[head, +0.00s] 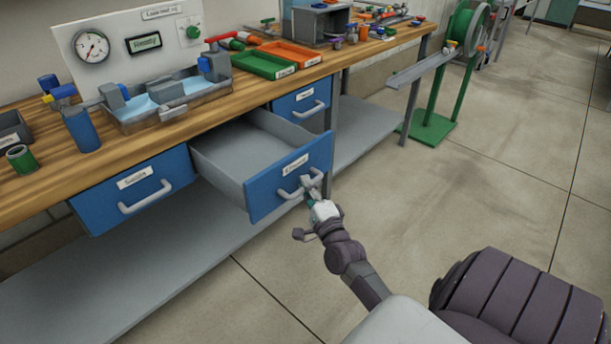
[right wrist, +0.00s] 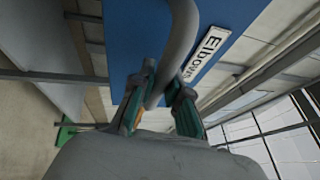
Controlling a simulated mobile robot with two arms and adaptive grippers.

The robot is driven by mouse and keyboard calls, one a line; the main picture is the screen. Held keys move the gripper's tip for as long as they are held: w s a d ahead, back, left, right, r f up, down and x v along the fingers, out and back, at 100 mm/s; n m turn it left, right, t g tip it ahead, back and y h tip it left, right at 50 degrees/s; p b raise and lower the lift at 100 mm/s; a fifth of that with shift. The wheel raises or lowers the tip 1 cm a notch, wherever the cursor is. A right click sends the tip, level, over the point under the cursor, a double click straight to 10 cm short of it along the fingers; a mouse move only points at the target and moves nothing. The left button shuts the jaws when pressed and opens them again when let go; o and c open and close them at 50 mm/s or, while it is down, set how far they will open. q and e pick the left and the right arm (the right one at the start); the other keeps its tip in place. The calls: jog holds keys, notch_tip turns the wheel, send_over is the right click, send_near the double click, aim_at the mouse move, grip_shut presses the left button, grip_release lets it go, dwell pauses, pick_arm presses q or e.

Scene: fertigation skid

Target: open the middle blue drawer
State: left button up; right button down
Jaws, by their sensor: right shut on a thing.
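The middle blue drawer (head: 290,177) is pulled well out from under the wooden bench, and its grey inside looks empty. Its front bears a label that reads "Elbows" in the right wrist view. My right gripper (head: 311,190) is at the right part of the drawer's grey handle (head: 298,187) and is shut on it. In the right wrist view the handle (right wrist: 178,50) passes between the two green-grey fingers (right wrist: 163,105), with the blue front (right wrist: 130,40) behind. My left gripper is not in view.
The left blue drawer (head: 110,200) and the right blue drawer (head: 290,103) are shut. A grey lower shelf (head: 130,270) runs below. A green stand with a wheel (head: 435,125) is at the right. The floor (head: 490,200) right of the bench is clear.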

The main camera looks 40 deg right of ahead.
jog(key=c, duration=1.1)
grip_release()
jog(key=shift+c, duration=0.2)
jog(key=v, duration=1.2)
jog(key=shift+f, duration=0.15)
